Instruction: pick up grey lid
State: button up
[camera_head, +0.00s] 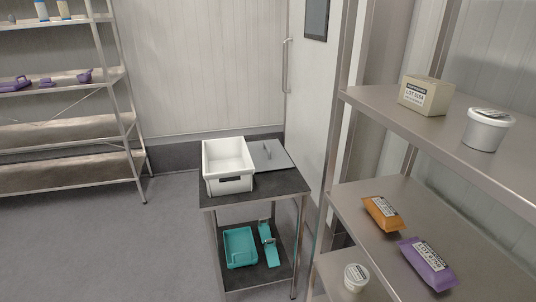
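The grey lid (277,158) is a flat grey panel with a raised bar handle. It lies flat on the dark top of a small two-tier stand (258,199), toward the back right. An open white bin (228,165) with a dark label on its front sits just left of the lid on the same top. The bin looks empty from here. I cannot tell whether the bin and lid touch. My gripper is not in view.
Teal items (240,247) lie on the stand's lower tier. A steel rack (440,140) with packets and tubs stands close on the right. Another rack (68,130) is at the far left. The grey floor (165,245) left of the stand is clear.

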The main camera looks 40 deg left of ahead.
aim_at(266, 155)
jog(key=j, duration=0.95)
jog(key=i+j+z, duration=0.25)
jog(key=j, duration=1.25)
jog(key=j+z, duration=0.25)
jog(key=j, duration=1.3)
jog(key=j+z, duration=0.45)
jog(key=j, duration=2.35)
jog(key=k, duration=0.05)
